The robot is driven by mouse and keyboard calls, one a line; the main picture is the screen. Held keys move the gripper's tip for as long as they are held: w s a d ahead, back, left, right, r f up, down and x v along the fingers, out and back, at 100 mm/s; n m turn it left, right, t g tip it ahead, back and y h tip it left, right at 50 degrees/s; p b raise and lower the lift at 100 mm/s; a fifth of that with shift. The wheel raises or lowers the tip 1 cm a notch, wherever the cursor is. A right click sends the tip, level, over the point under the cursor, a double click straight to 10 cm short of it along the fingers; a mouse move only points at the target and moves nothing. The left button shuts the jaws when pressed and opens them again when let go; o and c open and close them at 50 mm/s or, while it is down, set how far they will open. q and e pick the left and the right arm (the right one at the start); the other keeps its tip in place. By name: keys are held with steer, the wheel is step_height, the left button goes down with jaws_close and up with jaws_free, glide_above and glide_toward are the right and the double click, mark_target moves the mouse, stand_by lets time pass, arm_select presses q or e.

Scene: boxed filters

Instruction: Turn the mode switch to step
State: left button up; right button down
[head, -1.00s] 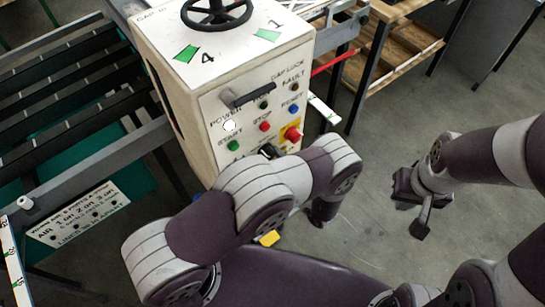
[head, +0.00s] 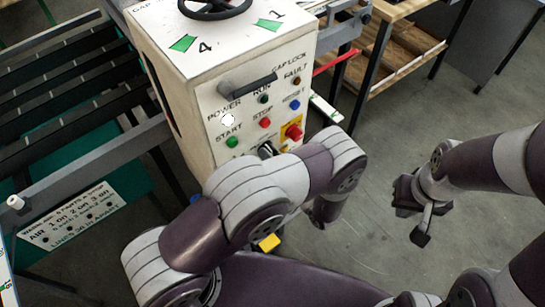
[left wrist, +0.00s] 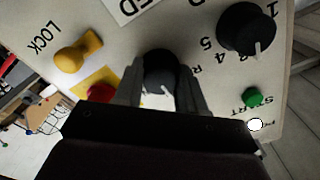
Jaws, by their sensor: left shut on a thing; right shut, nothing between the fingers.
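The mode switch is a black round knob (left wrist: 160,70) with a white pointer mark, seen in the left wrist view low on the white control panel. My left gripper (left wrist: 160,92) has one finger on each side of the knob and is shut on it. The pointer mark faces the gripper's palm; the labels around the knob are mostly covered. In the head view the dark knob (head: 267,149) shows just above my left arm, which hides the left gripper. My right gripper (head: 420,222) is shut and empty, well right of the cabinet over open floor.
A red emergency button (head: 293,131), a green start button (head: 232,142) and a red stop button (head: 265,123) sit close to the switch. A yellow lock knob (left wrist: 78,55) and a larger black dial (left wrist: 246,28) flank it.

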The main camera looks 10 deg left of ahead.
arm_select(q)
steer(key=shift+r+m, duration=0.15)
steer(key=shift+m, duration=0.25)
steer(key=o, duration=1.1)
steer(key=shift+c, duration=0.2)
steer(key=shift+d, duration=0.1)
steer(key=b+v, duration=0.5)
steer(key=v, duration=0.7)
steer(key=shift+s+d, duration=0.2)
